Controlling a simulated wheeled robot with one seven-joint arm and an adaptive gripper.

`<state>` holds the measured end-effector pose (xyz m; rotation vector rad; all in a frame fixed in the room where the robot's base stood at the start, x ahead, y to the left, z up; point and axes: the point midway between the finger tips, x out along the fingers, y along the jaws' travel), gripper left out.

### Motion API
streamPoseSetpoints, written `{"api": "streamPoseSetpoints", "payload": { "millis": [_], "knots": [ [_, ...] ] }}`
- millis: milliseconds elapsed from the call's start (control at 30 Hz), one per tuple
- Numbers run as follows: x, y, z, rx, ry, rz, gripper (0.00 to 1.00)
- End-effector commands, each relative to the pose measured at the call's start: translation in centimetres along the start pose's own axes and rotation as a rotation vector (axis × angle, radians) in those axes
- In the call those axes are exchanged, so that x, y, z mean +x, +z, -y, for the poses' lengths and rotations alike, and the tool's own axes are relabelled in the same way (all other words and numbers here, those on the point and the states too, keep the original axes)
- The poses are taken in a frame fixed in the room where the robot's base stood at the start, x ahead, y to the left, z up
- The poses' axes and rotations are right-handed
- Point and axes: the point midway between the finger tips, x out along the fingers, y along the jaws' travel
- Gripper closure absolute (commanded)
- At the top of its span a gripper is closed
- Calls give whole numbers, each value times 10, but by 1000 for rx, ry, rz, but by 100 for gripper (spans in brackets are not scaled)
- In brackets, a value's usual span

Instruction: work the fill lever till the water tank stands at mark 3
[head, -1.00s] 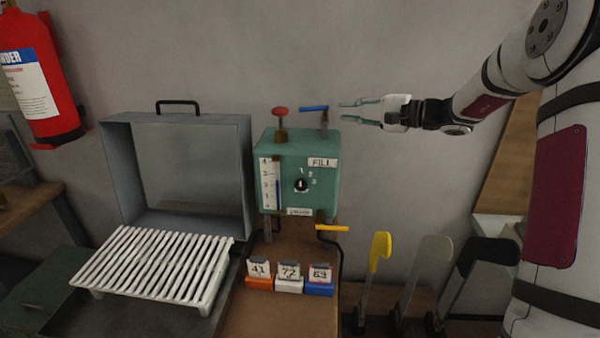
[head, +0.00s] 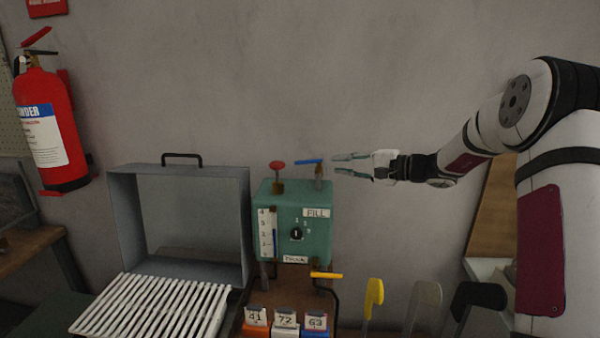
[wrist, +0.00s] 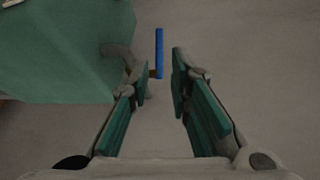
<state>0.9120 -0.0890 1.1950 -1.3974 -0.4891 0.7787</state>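The green water tank unit (head: 318,235) stands against the wall. Its white gauge strip (head: 264,232) at the front left holds a blue column whose top looks a little above mark 2, though the figures are small. The blue fill lever (head: 309,162) sits on top at the right, above the FILL label (head: 316,213), and lies about level. My gripper (head: 337,164) is open and empty, just right of the lever's free end. In the wrist view the blue lever (wrist: 159,48) lies ahead of the gap between my open fingers (wrist: 162,72), with no contact visible.
A red knob (head: 277,164) stands on the unit's top left. A black dial (head: 296,233) is on its front, and a yellow lever (head: 327,275) juts out below. A grey open box (head: 121,225) and white rack (head: 150,308) are left. Wall space above is clear.

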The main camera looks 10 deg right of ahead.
Motion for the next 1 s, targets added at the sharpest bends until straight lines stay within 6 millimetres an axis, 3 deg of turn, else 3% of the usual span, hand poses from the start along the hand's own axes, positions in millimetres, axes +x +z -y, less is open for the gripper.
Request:
{"api": "streamPoseSetpoints", "payload": {
  "millis": [167, 700, 1000],
  "knots": [
    [9, 0, -1, 0, 0, 2, 81],
    [107, 1, -1, 0, 1, 3, 81],
    [136, 0, -1, 1, 0, 0, 81]
  ]
}}
